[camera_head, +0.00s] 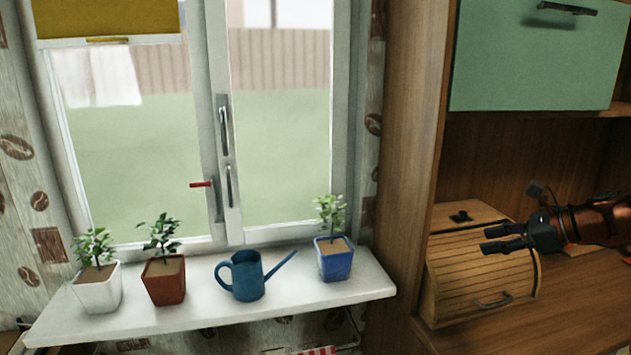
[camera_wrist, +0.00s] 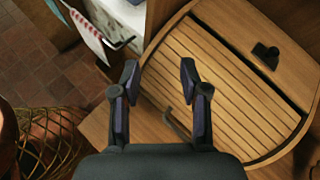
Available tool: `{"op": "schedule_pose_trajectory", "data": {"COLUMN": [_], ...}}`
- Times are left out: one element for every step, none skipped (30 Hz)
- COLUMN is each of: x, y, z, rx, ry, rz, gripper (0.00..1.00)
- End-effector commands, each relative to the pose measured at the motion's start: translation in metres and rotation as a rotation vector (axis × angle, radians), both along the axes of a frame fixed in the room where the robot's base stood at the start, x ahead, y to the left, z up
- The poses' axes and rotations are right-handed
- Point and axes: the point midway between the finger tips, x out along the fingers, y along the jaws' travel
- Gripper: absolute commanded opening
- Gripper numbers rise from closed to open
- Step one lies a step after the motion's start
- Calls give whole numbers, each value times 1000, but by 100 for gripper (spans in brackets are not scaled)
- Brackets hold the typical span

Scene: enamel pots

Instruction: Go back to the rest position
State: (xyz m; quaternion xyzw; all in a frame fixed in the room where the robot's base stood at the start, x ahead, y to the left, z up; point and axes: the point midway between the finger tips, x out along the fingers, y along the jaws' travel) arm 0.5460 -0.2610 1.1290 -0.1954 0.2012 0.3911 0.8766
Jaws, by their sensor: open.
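My gripper (camera_head: 499,239) is at the right in the head view, in front of and above the wooden bread box. It points to the left and holds nothing. In the wrist view my gripper (camera_wrist: 159,85) has its two dark fingers apart, with bare space between them. The bread box (camera_head: 471,278) has a slatted front that is shut and a dark handle low down. It also shows in the wrist view (camera_wrist: 225,85), beyond the right finger. No finger is seen gripping it.
A white windowsill (camera_head: 205,328) holds a white pot (camera_head: 98,290), a red-brown pot (camera_head: 164,281), a blue watering can (camera_head: 246,279) and a blue pot (camera_head: 333,262). A green cabinet door (camera_head: 535,60) hangs above. A wicker basket (camera_wrist: 52,140) is at lower left in the wrist view.

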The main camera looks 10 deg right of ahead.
Motion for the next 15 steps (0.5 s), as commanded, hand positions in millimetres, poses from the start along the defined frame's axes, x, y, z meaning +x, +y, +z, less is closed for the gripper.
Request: {"op": "schedule_pose_trajectory", "data": {"x": [-1,-3,-6,-9,-13,-19,-25,-30,-38,-45,-52,-61,-69,-78,-89], "y": [25,39,61,76,91,111,125,138,155,168,179,194,204,214,226], "z": [2,1,0,-2,-4,-6,-8,-11,-14,-17,-20,-24,-27,-30,-34], "rx": [-36,-61,-96,-123,-153,-192,-220,-247,-286,-314,-343,-381,-408,-434,-472], "ry": [-4,-6,-10,-13,-16,-22,-26,-31,-38,-44,-48,-56,-62,-68,-77], "rz": [59,96,152,195,238,297,341,383,441,485,529,586,631,675,734], "gripper": [44,44,44,44,44,44,44,44,44,44,44,44,44,44,44]}}
